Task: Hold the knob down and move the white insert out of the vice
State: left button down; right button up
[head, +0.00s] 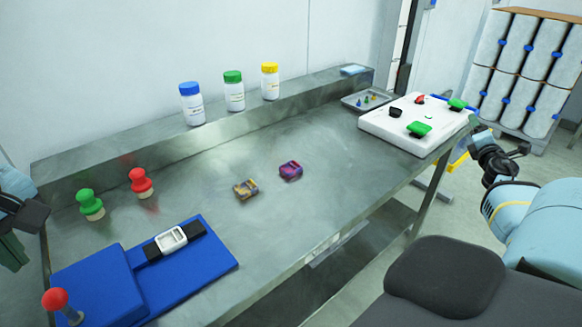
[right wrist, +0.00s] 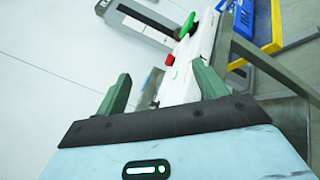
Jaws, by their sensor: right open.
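The blue vice base (head: 95,293) lies at the near left of the metal table. Its red ball knob (head: 55,299) stands on a metal stem at the near left corner. The white insert (head: 171,240) sits between the black jaws (head: 196,230) on the base. My left gripper (head: 12,252) is at the left edge, cut off by the frame, away from the knob and insert; its opening cannot be told. My right gripper (right wrist: 162,90) is open and empty, its green fingers wide apart. In the head view the right arm is at the far right, beyond the table.
Green (head: 90,204) and red (head: 140,182) stamp-like pieces stand behind the vice. Two patterned blocks (head: 245,189) (head: 290,170) lie mid-table. Three capped bottles (head: 234,96) stand on the back ledge. A white board (head: 395,133) and grey tray (head: 356,104) are at the far right end.

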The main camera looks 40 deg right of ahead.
jog(key=w+a+r+n+t+y, duration=0.35)
jog(key=w+a+n+y, duration=0.3)
jog(key=w+a, duration=0.7)
jog(key=w+a+r+n+t+y, duration=0.2)
jog(key=w+a+n+t+y, duration=0.5)
jog(key=w+a, duration=0.65)
jog(key=w+a+n+g+y, duration=0.4)
jog(key=w+a+n+y, duration=0.15)
jog(key=a, duration=0.55)
jog(key=w+a+n+g+y, duration=0.4)
jog(key=a+y, duration=0.2)
jog(key=a, duration=0.5)
jog(key=n+g+h, duration=0.5)
jog(key=n+g, duration=0.9)
jog(key=n, duration=0.2)
send_over(176, 237)
jog(key=d, duration=0.6)
jog(key=shift+x, duration=0.9)
jog(key=shift+w+d+f, duration=0.1)
jog(key=shift+w+f, duration=0.05)
jog(key=x, duration=1.2)
jog(key=shift+d, duration=0.15)
